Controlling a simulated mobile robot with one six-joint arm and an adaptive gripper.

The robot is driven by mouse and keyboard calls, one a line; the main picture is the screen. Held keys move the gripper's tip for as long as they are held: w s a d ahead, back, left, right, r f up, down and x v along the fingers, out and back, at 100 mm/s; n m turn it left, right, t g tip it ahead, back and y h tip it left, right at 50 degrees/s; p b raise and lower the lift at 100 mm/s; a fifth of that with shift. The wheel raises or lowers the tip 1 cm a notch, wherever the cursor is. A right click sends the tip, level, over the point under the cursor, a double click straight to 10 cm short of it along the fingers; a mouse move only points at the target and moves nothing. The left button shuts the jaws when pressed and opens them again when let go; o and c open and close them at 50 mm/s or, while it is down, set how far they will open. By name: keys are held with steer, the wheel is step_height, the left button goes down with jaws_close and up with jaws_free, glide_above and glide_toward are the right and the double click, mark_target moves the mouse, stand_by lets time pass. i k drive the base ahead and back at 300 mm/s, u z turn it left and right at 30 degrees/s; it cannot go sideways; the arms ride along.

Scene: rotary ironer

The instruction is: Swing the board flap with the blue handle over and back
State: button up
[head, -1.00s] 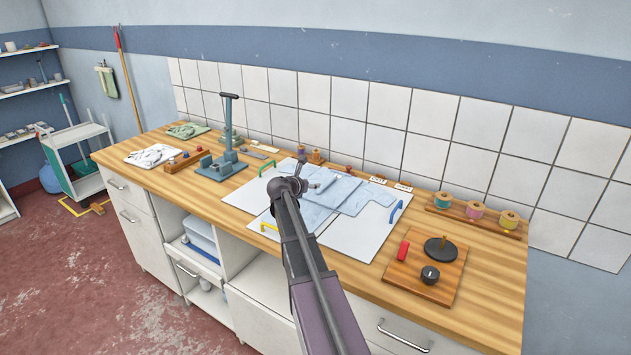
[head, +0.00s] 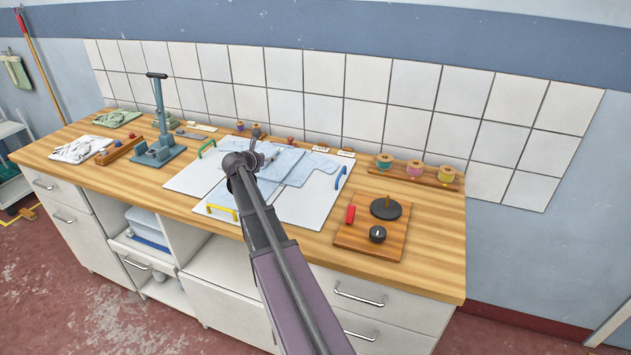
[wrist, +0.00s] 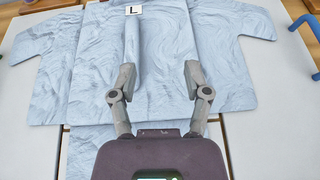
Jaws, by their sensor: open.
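The folding board (head: 295,213) lies on the worktop as white panels with a pale blue shirt (head: 283,170) spread over it. The flap's blue handle (head: 341,177) stands at the board's right edge; it also shows at the upper right of the wrist view (wrist: 303,32). A yellow handle (head: 222,211) is at the front left and a green handle (head: 207,147) at the back left. My gripper (wrist: 158,75) is open over the shirt, left of the blue handle and apart from it. The shirt bears a label marked L (wrist: 133,9).
A wooden panel (head: 350,239) with a red lever, black disc and knob sits right of the board. Thread spools (head: 415,169) stand on a rack behind it. A teal press stand (head: 160,120) rises at the left. The worktop's right end is clear.

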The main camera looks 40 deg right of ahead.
mark_target(309, 206)
steer(key=z, duration=1.25)
